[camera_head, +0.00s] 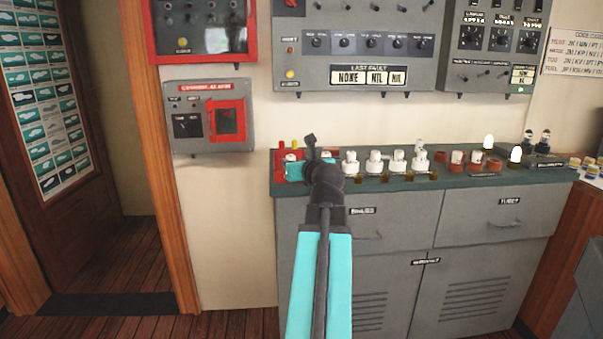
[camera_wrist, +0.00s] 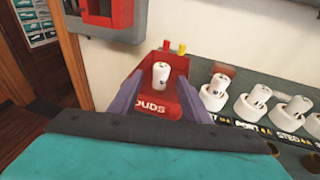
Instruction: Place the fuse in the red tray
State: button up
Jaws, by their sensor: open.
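The red tray (camera_wrist: 178,100) stands at the left end of the counter, its front lettering partly hidden by my gripper. It also shows in the head view (camera_head: 279,164), partly behind my arm. A white cylindrical fuse (camera_wrist: 160,74) stands upright inside the tray. My gripper (camera_wrist: 161,86) is open, its two grey-purple fingers spread at the tray, one on each side of the fuse. A visible gap separates the fuse from each finger. The fuse's lower end is close to the tray's front wall in the picture.
White sockets (camera_wrist: 215,92) holding fuses stand in a row to the right on the green counter (camera_head: 380,184). Red-brown sockets (camera_head: 455,157) and glowing white lamps (camera_head: 515,154) stand farther right. A red-framed box (camera_wrist: 108,10) hangs on the wall above left.

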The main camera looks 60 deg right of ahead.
jog(key=shift+s+a+f+b, duration=0.15)
jog(key=shift+s+a+b, duration=0.3)
jog(key=shift+b, duration=1.5)
jog(key=shift+s+a+r, duration=0.1)
jog(key=shift+s+r, duration=0.1)
jog(key=shift+s, duration=0.1)
jog(key=shift+p+v, duration=0.45)
jog(key=shift+v, duration=0.8)
